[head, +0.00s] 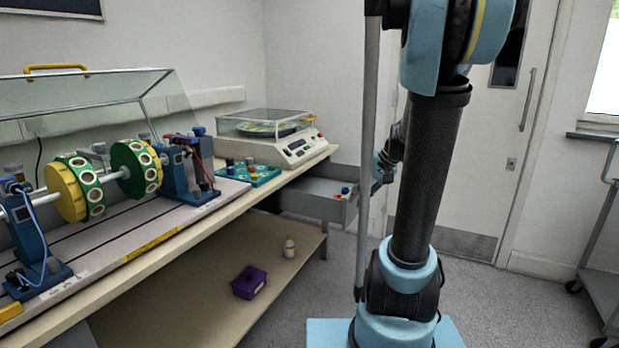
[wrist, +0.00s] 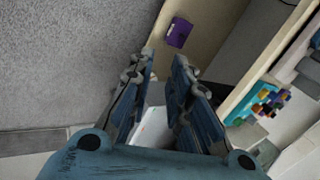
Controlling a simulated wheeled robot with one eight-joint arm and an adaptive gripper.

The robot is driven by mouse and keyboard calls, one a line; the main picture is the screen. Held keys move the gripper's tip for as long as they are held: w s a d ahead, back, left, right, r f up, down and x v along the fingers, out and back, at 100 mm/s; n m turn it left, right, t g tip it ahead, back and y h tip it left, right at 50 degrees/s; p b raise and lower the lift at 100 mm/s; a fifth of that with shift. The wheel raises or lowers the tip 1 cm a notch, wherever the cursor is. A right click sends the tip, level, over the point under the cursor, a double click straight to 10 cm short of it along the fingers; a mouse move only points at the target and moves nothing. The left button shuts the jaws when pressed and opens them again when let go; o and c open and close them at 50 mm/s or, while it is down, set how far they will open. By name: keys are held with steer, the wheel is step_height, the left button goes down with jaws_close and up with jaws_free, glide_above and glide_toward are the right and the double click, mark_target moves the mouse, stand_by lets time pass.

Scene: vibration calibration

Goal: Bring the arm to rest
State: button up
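My arm (head: 428,180) stands at the right of the middle in the head view, its dark, light-blue-jointed link upright. Its far part reaches down behind that link, and my gripper (head: 382,168) shows small there, partly hidden, by the end of an open grey drawer (head: 305,205). In the wrist view, the two blue-grey fingers of my gripper (wrist: 164,64) stand apart with a gap between them. I see nothing held in the gap; a pale surface shows behind it.
A bench (head: 205,222) at the left carries a rotor rig (head: 128,170) under a raised clear cover, and a balance (head: 290,146). A purple box (head: 249,282) and a small bottle (head: 289,248) stand on the lower shelf. A trolley (head: 603,290) is at right; floor between is clear.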

steer(key=s+d+f+n+h, duration=0.1)
steer(key=s+f+h, duration=0.2)
steer(key=s, duration=0.7)
steer(key=s+d+f+n+h, duration=0.2)
steer(key=s+f, duration=0.3)
steer(key=s, duration=0.5)
steer(key=shift+h, duration=0.4)
steer(key=shift+s, duration=0.1)
steer(key=shift+w+f, duration=0.25)
steer(key=shift+w, duration=0.2)
steer(key=shift+o, duration=0.2)
